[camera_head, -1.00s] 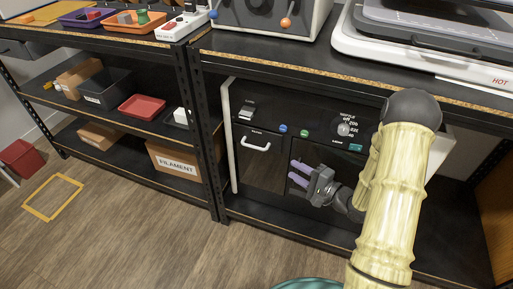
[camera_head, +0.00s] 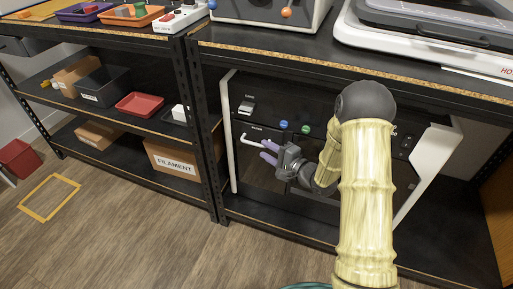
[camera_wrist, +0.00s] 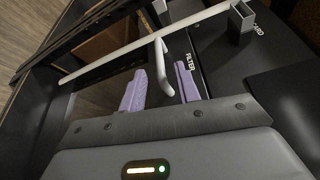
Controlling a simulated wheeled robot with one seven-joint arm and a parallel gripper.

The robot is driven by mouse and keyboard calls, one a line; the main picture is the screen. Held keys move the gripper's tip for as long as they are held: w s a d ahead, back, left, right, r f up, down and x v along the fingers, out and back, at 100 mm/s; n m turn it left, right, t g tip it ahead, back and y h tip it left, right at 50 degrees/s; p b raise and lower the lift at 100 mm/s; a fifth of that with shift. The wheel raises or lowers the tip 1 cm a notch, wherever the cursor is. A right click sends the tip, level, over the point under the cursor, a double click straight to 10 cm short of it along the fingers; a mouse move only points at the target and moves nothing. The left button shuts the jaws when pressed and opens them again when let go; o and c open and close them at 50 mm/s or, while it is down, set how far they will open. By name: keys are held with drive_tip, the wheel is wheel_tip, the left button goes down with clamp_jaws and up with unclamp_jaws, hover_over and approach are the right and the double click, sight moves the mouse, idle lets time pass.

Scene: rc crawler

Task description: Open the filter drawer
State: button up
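The filter drawer (camera_head: 258,173) is the dark left-hand front panel of the machine under the right-hand bench. It looks closed. Its white bar handle (camera_head: 255,142) runs across the top of the panel. My gripper (camera_head: 267,151) is at the right part of the handle, its purple fingers pointing left. In the wrist view the two purple fingers (camera_wrist: 161,88) are apart, and the white handle (camera_wrist: 164,68) lies between them. I cannot see contact on either side. The "FILTER" label (camera_wrist: 194,66) is just right of the fingers. My arm hides the machine's right part.
A black shelf post (camera_head: 203,130) stands left of the machine. A filament box (camera_head: 173,168) is on the left lower shelf. The wooden floor (camera_head: 150,240) in front is clear.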

sight(256, 144)
drive_tip(key=b+x, duration=0.1)
drive_tip(key=x, duration=0.4)
drive_tip(key=shift+w+a, duration=0.1)
drive_tip(key=shift+w, duration=0.05)
clamp_jaws()
